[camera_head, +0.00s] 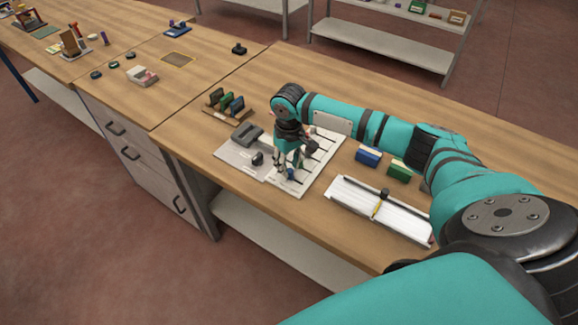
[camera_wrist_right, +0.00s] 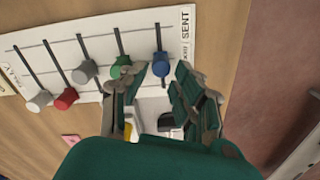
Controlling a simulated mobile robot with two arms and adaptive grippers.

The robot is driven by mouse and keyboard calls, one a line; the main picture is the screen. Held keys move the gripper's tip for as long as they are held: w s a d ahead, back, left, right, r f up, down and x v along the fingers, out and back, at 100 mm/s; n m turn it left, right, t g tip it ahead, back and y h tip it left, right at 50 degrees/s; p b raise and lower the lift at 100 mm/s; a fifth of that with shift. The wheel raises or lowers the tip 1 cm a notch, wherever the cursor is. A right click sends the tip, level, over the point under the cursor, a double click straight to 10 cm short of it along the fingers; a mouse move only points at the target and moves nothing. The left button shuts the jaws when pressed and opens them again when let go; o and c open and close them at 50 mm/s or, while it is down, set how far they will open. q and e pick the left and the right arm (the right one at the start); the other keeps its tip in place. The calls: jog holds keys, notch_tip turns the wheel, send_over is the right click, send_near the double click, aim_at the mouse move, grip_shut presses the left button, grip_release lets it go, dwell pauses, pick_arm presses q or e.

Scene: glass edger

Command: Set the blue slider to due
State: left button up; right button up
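A pale slider panel (camera_head: 322,150) lies on the bench in the head view, and it also shows in the wrist view (camera_wrist_right: 95,60). It has several dark slots, each with a knob. The word SENT stands by that slot's upper part; a second label lower down is partly hidden. My right gripper (camera_wrist_right: 158,84) is open, its fingers on either side of the blue slider; contact cannot be told. It also shows over the panel in the head view (camera_head: 289,163).
Green (camera_wrist_right: 120,62), grey (camera_wrist_right: 87,71) and red (camera_wrist_right: 66,98) knobs sit left of the blue one. A grey plate (camera_head: 232,154) adjoins the panel. A white ruled board (camera_head: 360,203) and blue (camera_head: 368,156) and green (camera_head: 400,170) blocks stand to the right.

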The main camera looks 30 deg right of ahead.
jog(key=shift+f, duration=1.05)
grip_shut()
